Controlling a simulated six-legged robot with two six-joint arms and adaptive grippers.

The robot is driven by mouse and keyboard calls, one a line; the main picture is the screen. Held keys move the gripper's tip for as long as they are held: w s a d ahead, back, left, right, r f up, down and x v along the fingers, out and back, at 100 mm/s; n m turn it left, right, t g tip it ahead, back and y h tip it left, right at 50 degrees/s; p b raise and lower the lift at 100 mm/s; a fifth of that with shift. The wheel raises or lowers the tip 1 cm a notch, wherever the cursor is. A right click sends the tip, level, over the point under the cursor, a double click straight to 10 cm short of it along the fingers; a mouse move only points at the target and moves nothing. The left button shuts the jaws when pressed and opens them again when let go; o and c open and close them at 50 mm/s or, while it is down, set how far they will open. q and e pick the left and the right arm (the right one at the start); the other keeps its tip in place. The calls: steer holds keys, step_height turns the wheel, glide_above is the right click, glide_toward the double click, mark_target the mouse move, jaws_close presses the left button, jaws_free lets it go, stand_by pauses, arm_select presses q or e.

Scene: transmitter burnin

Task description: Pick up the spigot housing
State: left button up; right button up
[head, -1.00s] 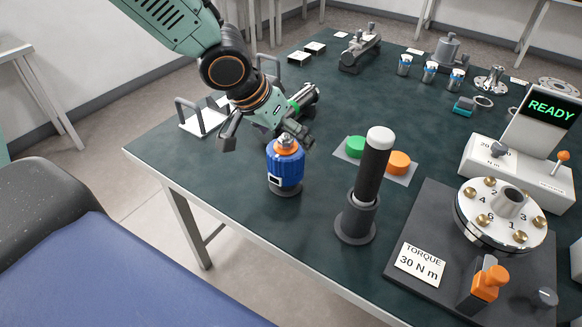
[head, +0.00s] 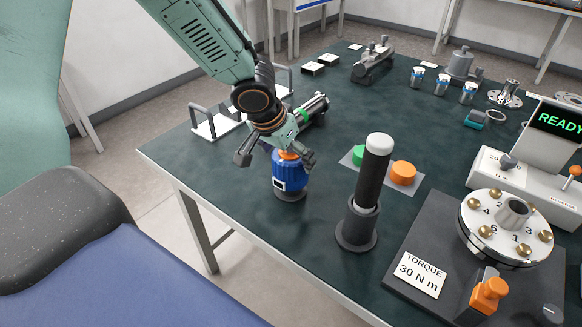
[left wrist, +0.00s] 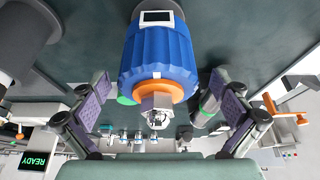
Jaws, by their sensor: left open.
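A blue ribbed housing (head: 290,174) with an orange collar and a small display stands upright on a dark round base near the table's left edge. I take it for the spigot housing. In the left wrist view the blue housing (left wrist: 160,52) fills the upper middle, its hex metal spigot pointing toward my palm. My left gripper (head: 277,159) is over its top, open, one finger to each side. In the left wrist view the fingers of the left gripper (left wrist: 160,84) stand clear of the housing, with gaps on both sides. My right gripper is out of view.
A dark post with a white cap (head: 376,170) stands right of the housing. Behind are a green disc, an orange disc (head: 403,173) and a metal cylinder with a green ring (head: 315,106). The torque fixture (head: 508,224) is at the right. Dark table surface lies between.

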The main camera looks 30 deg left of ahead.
arm_select(q)
steer(key=shift+w+a+f, duration=0.15)
steer(key=shift+f, duration=0.25)
steer(key=shift+w+a+f, duration=0.1)
steer(key=shift+f, duration=0.25)
steer(key=shift+w+f, duration=0.1)
steer(key=shift+f, duration=0.15)
steer(key=shift+w+d+r, duration=0.1)
steer(key=shift+d+r, duration=0.05)
steer(key=shift+d, duration=0.45)
steer(key=shift+a, duration=0.45)
steer(key=c, duration=0.4)
steer(key=shift+d, duration=0.35)
steer(key=c, duration=0.4)
steer(key=shift+a, duration=0.25)
steer(key=c, duration=0.5)
steer(key=shift+d, duration=0.15)
steer(key=c, duration=0.4)
steer(key=shift+c, duration=0.5)
